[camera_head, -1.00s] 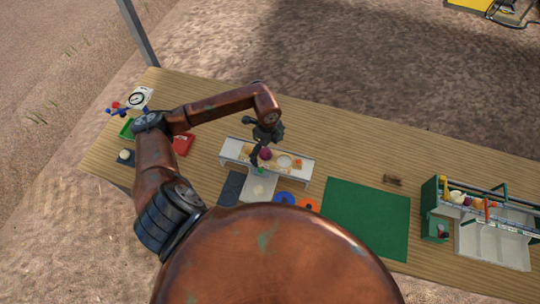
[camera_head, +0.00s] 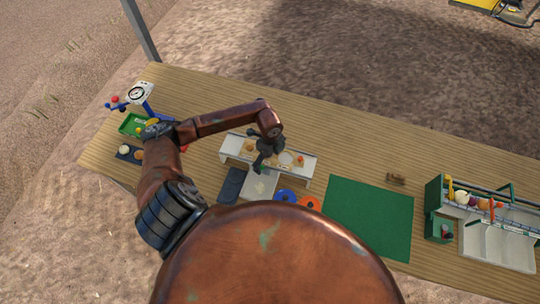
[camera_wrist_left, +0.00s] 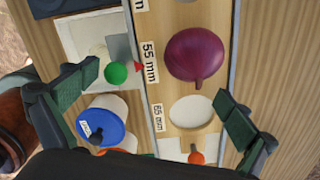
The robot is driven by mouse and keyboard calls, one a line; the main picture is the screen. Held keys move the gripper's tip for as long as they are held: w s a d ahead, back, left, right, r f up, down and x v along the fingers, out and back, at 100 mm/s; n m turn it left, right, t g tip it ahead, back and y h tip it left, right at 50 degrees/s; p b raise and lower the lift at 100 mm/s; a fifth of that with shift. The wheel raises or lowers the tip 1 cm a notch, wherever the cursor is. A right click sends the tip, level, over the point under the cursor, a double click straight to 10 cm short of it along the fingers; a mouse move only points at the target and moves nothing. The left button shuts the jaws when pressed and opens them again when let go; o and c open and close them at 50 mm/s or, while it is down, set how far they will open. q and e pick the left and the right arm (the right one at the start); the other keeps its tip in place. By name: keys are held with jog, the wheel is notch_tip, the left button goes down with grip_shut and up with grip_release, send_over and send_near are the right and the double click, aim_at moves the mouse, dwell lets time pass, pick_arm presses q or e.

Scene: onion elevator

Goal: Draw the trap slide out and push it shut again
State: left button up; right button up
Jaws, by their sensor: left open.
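A long white sizing board (camera_head: 232,146) on short legs stands mid-table. In the left wrist view its wooden top shows a red onion (camera_wrist_left: 195,55) at the 55 mm mark and a pale round opening (camera_wrist_left: 191,112) at the 65 mm mark. A grey slide plate (camera_wrist_left: 120,47) with a green knob (camera_wrist_left: 116,73) sticks out at the board's edge by the 55 mm label. My left gripper (camera_head: 262,163) is open over the board; in its wrist view its two fingers (camera_wrist_left: 153,103) lie either side of the knob and onion, apart from both. My right gripper is out of view.
A green mat (camera_head: 370,215) lies to the right, then a green-framed rack (camera_head: 436,195) with onions. A scale (camera_head: 140,91) stands at far left.

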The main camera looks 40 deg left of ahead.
pick_arm(q)
jog(key=shift+f, duration=0.15)
jog(key=shift+c, duration=0.4)
jog(key=c, duration=1.1)
jog(key=o, duration=1.2)
jog(key=shift+w, duration=0.15)
